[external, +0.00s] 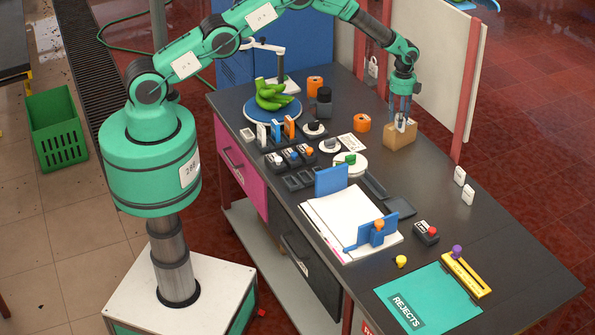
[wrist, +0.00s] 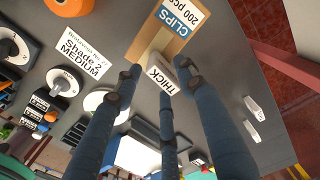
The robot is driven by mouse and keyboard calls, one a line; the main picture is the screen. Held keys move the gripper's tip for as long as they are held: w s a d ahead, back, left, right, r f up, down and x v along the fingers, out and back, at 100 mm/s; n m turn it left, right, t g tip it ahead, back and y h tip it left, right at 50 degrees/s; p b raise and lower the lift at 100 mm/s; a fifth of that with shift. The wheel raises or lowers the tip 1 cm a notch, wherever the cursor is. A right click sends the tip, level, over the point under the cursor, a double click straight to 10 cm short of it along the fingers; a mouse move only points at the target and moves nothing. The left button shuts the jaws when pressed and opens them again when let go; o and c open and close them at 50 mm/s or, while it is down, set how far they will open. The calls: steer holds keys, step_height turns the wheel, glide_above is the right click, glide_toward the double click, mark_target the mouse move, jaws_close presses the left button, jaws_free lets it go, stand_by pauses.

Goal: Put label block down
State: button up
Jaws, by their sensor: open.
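A white label block marked "THICK" (wrist: 158,76) is among the fingertips of my gripper (wrist: 156,84) in the wrist view. In the external view my gripper (external: 403,117) points down over the brown clips box (external: 399,139), with the white block (external: 405,125) at its fingertips. The fingers are open around the block. The clips box (wrist: 150,35) lies just beyond the block in the wrist view. I cannot tell whether the block rests on the box or touches a finger. Two other small white blocks (external: 460,175) (external: 468,195) stand apart near the table's right edge.
An orange roll (external: 361,123) and a printed "MEDIUM" card (wrist: 80,52) are left of the box. Several dials and small racks (external: 298,178) crowd the table's left side. A teal rejects mat (external: 445,290) lies at the front. Bare tabletop (external: 430,180) is right of centre.

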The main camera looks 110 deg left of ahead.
step_height(320, 180, up, 10)
steer(key=shift+f+b, duration=0.15)
steer(key=shift+b, duration=0.5)
stand_by(0.3)
stand_by(0.3)
